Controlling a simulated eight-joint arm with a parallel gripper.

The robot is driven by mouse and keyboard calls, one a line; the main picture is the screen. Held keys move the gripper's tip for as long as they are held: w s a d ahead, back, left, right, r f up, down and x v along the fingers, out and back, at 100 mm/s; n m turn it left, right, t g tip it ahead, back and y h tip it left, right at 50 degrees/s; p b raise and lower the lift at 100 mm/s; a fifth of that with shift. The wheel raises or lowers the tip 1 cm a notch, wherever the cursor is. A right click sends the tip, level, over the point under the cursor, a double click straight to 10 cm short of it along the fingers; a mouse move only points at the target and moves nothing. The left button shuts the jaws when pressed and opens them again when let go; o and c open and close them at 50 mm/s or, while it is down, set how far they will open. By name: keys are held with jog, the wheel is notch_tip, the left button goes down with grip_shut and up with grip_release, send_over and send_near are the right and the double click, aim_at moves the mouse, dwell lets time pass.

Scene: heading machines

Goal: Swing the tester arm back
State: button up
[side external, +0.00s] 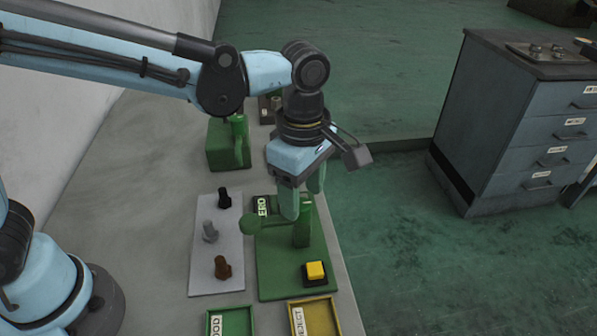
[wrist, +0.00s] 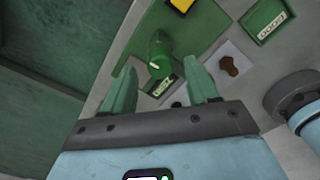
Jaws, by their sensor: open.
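The green tester (side external: 270,278) stands on the grey table, with a yellow button (side external: 315,270) at its front corner. Its green tester arm (side external: 251,225) reaches left from the post, ending in a rounded knob, beside a dark display (side external: 262,205) that is partly covered. My gripper (side external: 303,205) is open and points down over the tester, close to the post. In the wrist view a green rounded part of the tester (wrist: 160,55) lies ahead between the spread fingers of my gripper (wrist: 160,90). I cannot tell whether a finger touches it.
A grey plate (side external: 199,268) left of the tester holds several bolts (side external: 222,267). A green GOOD tray (side external: 232,322) and a yellow REJECT tray (side external: 320,318) lie in front. A green machine (side external: 228,150) stands behind. A drawer cabinet (side external: 520,130) is across the floor.

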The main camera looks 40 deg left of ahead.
notch_tip(320, 180, up, 11)
dwell(0.4)
jog(key=shift+a+f, duration=0.1)
jog(key=s+a+f+m+t, duration=0.2)
jog(key=a+f+m+t, duration=0.1)
jog(key=a+m, duration=0.6)
jog(key=s+a+f+m+t, duration=0.2)
jog(key=a+f+m+t, duration=0.2)
jog(key=a+m, duration=0.5)
jog(key=shift+s+a+f, duration=0.35)
jog(key=shift+a+f, duration=0.35)
jog(key=shift+a, duration=0.3)
